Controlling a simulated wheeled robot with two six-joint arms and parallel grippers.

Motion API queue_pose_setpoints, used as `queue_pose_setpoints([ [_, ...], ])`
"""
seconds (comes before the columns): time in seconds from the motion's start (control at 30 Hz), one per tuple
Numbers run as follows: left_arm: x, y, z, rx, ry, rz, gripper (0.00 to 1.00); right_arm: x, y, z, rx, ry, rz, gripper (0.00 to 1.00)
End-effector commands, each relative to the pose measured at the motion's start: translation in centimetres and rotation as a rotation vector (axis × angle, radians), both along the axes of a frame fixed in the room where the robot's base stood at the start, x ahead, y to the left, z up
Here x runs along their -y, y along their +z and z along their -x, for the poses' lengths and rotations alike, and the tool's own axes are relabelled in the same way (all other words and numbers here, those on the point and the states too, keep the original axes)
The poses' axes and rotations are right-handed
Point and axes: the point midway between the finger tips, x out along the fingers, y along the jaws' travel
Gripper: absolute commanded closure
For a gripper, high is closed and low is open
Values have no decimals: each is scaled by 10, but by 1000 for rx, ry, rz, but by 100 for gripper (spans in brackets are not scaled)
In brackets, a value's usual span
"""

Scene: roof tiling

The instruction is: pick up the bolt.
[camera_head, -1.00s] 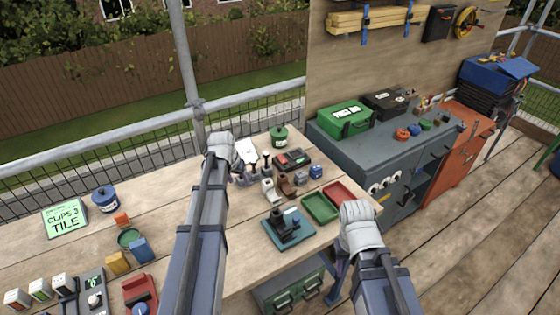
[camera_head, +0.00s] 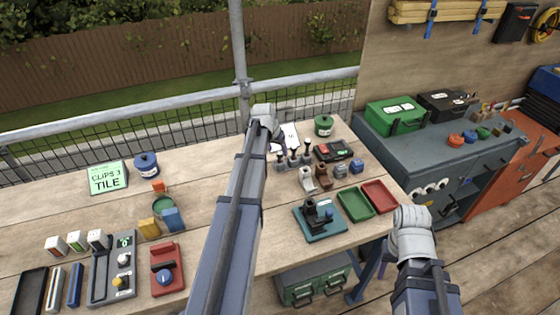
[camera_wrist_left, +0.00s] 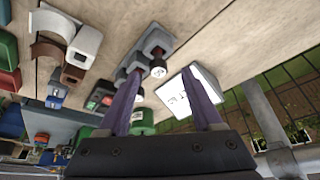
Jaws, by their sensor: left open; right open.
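Three dark, round-headed upright pieces stand on grey blocks (camera_head: 293,160) near the table's far edge; they may be bolts, but I cannot tell for certain. In the left wrist view, one pale-ended dark piece (camera_wrist_left: 158,69) stands between my left gripper's purple fingers, apart from both. My left gripper (camera_wrist_left: 162,74) is open and empty, beside these pieces and a white card (camera_wrist_left: 186,92). In the head view, my left arm's wrist hides most of it. My right arm's wrist shows right of the red tray (camera_head: 379,197); its jaws are hidden.
Clamp-like grey and brown pieces (camera_head: 322,177), a green tray (camera_head: 355,205) and a black device on a teal plate (camera_head: 320,220) lie close by. A green canister (camera_head: 323,125) stands behind. A scaffold rail (camera_head: 170,107) runs along the far edge.

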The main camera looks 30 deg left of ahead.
Motion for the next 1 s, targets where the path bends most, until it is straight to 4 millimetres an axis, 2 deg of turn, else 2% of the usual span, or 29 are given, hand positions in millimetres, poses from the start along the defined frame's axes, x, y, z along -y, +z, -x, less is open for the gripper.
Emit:
queue_pose_setpoints([
  [0.43, 0, -46, -19, 0, 0, 0, 33, 0, -46, 0, 0, 0, 0, 50],
  [0.73, 1, -46, -20, 0, 0, 0, 33, 0, -46, 0, 0, 0, 0, 50],
  [1.0, 1, -46, -20, 0, 0, 0, 63, 0, -46, 0, 0, 0, 0, 50],
])
